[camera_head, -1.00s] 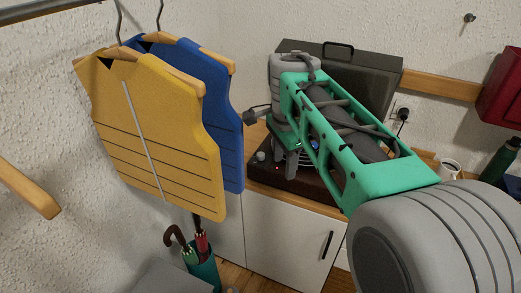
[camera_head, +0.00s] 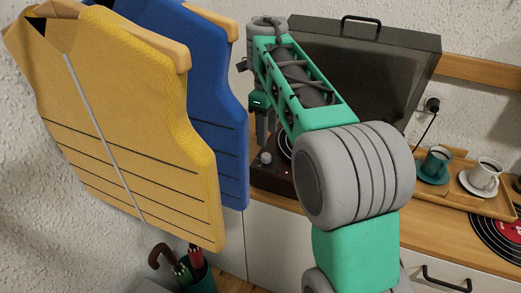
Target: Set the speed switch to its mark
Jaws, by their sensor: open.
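A dark brown record player (camera_head: 272,181) with its grey lid (camera_head: 385,62) raised sits on the wooden cabinet top. Part of its platter (camera_head: 285,148) and a small light grey knob (camera_head: 265,158) show beside my arm. I cannot make out the speed switch or its mark; my arm covers much of the deck. My gripper (camera_head: 264,130) points down over the deck's left part, just above the grey knob in the picture. Its jaws are open, with nothing seen between them. I cannot tell whether it touches anything.
A yellow vest (camera_head: 110,130) and a blue vest (camera_head: 222,120) hang close on the left. A tray (camera_head: 460,196) with two cups stands right of the player, near a black record (camera_head: 505,238). An umbrella stand (camera_head: 200,281) is below.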

